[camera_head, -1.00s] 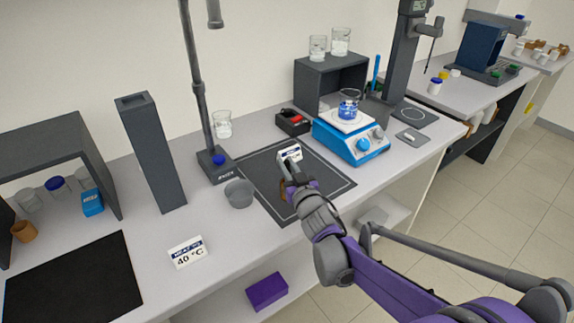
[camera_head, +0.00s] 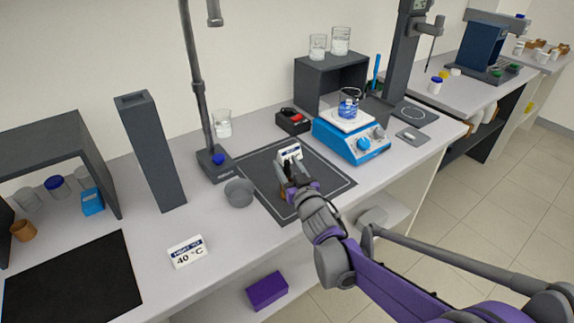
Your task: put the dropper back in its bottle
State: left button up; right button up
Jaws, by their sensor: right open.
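My right gripper (camera_head: 291,172) is over the dark mat (camera_head: 258,172) in the middle of the bench, just in front of a small white label card (camera_head: 289,153). Its jaws are open. A small brown patch (camera_head: 282,189) shows beside the fingers; it may be part of the bottle, but the gripper and wrist cover most of that spot. I cannot make out the dropper, nor whether anything touches the fingers. My left gripper is not in view.
A grey bowl (camera_head: 239,192) stands at the mat's left edge, near a stand base (camera_head: 217,168). A blue hotplate (camera_head: 350,143) bearing a beaker stands to the right. A black and red box (camera_head: 292,121) is behind. The mat's front part is clear.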

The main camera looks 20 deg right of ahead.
jog(key=s, duration=1)
jog(key=shift+s+d+b, duration=0.2)
jog(key=shift+d+b, duration=0.1)
jog(key=shift+d, duration=0.15)
jog(key=s+f+g+p, duration=0.2)
jog(key=s+f+g, duration=0.3)
jog(key=s, duration=0.7)
jog(key=s+f+m+g+h+p, duration=0.1)
jog(key=s+f+g+p, duration=0.2)
jog(key=s+g, duration=0.4)
jog(key=s+f, duration=0.1)
jog(key=s, duration=0.4)
jog(key=shift+s+a+f+g+h, duration=0.3)
jog(key=shift+s+f, duration=0.1)
